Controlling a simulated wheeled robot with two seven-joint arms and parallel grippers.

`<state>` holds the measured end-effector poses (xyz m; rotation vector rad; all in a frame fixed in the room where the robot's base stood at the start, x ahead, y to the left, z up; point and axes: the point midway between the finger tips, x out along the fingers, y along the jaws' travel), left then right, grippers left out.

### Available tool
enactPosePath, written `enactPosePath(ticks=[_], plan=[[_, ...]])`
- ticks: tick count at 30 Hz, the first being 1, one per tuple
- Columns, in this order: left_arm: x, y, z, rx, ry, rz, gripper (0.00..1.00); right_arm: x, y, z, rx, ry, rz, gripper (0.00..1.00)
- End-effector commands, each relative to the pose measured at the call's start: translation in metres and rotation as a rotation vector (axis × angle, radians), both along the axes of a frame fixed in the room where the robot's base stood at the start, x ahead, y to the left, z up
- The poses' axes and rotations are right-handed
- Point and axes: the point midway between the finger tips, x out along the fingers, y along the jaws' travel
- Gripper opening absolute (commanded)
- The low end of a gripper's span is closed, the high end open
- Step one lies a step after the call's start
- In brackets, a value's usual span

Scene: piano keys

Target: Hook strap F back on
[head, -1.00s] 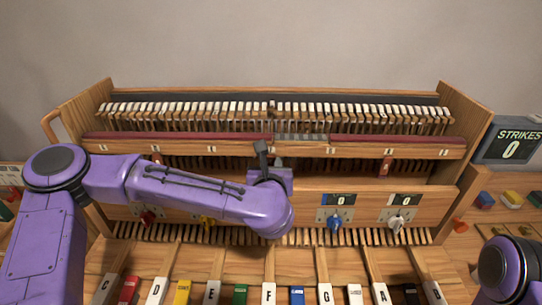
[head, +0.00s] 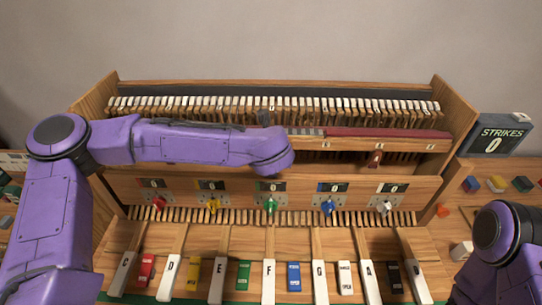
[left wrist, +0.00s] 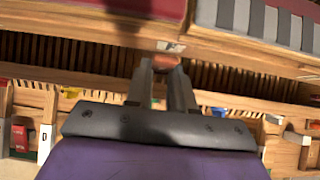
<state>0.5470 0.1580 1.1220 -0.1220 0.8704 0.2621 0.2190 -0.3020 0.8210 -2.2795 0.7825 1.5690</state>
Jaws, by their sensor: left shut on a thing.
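In the left wrist view my left gripper (left wrist: 162,72) is shut on a small red-brown piece, which looks like the end of strap F (left wrist: 166,60). The strap end is directly below a pale tag (left wrist: 172,46) on the wooden rail (left wrist: 125,26). The tag's letter is too blurred to read. I cannot tell whether the strap touches a hook. In the head view my left forearm hides the gripper and the strap. My right gripper is out of view.
Another red-brown strap (head: 375,159) hangs below the rail at right. Coloured knobs, including a green one (head: 270,204), line the front panel (head: 310,186). Lettered keys (head: 269,280) lie in front. The strikes display (head: 495,140) reads 0.

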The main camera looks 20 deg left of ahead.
Motion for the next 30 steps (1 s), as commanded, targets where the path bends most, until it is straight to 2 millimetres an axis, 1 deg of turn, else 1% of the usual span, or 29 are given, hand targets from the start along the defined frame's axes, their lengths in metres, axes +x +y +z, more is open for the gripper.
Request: enactPosePath(ticks=[1,12,13,14,15,25,29,30], plan=[[0.001,0.000,0.003,-0.002,-0.004,-0.001,0.00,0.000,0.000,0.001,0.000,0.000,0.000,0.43],[0.002,0.000,0.003,-0.003,-0.002,0.000,0.00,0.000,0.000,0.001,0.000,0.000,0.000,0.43],[0.002,0.000,0.004,-0.003,-0.002,0.000,0.26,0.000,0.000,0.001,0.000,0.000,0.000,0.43],[0.002,0.000,0.004,-0.003,-0.002,0.000,0.36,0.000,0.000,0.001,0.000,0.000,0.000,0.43],[0.002,0.000,0.003,-0.003,-0.002,0.000,0.49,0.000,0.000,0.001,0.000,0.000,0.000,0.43],[-0.001,-0.001,0.004,-0.002,0.000,-0.001,0.49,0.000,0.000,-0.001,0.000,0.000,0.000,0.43],[-0.013,-0.005,0.017,-0.004,-0.003,-0.001,0.49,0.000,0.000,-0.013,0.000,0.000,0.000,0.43],[-0.019,-0.006,0.025,-0.004,-0.005,-0.002,0.49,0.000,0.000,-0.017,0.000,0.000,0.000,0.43]])
